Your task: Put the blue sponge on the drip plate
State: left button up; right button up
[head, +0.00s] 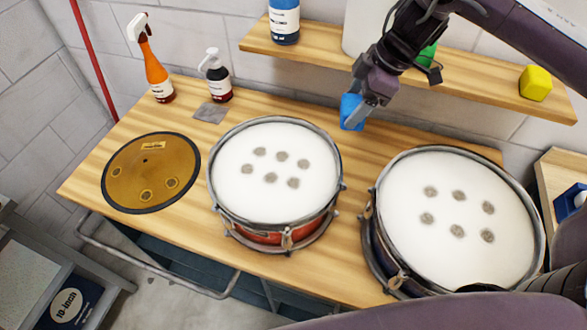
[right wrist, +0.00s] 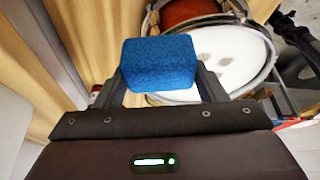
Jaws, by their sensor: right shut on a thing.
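The blue sponge (head: 351,112) is a small block held at the back of the bench, between the two drums and in front of the shelf. My right gripper (head: 362,100) is shut on it. In the right wrist view the sponge (right wrist: 160,63) sits between the two fingers of the gripper (right wrist: 165,85). A flat grey square (head: 209,112) lies by the pump bottle, and a brown round disc with a black rim (head: 151,172) lies at the left; I cannot tell for sure which is the drip plate. My left gripper is not in view.
A red drum (head: 275,170) and a larger dark drum (head: 455,215) stand on the wooden bench (head: 345,265). An orange spray bottle (head: 157,75) and a dark pump bottle (head: 216,80) stand at the back left. The shelf (head: 300,45) overhangs behind, with a yellow block (head: 535,83).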

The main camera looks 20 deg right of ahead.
jog(key=shift+s+d+f+n+g, duration=0.15)
jog(key=shift+s+d+n, duration=0.05)
jog(key=shift+d+n, duration=0.2)
jog(key=shift+s+d+f+n+g, duration=0.15)
jog(key=shift+d+n, duration=0.2)
jog(key=shift+n, duration=0.05)
jog(key=shift+d+f, duration=0.15)
jog(key=shift+f, duration=0.2)
notch_tip(320, 180, down, 12)
jog(key=b, duration=0.5)
jog(key=p, duration=0.2)
send_over(346, 177)
notch_tip(346, 177, down, 7)
jog(key=shift+r, duration=0.1)
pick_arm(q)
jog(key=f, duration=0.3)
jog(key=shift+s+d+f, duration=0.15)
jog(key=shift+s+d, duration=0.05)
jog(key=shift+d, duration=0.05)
pick_arm(e)
jog(key=shift+f, duration=0.3)
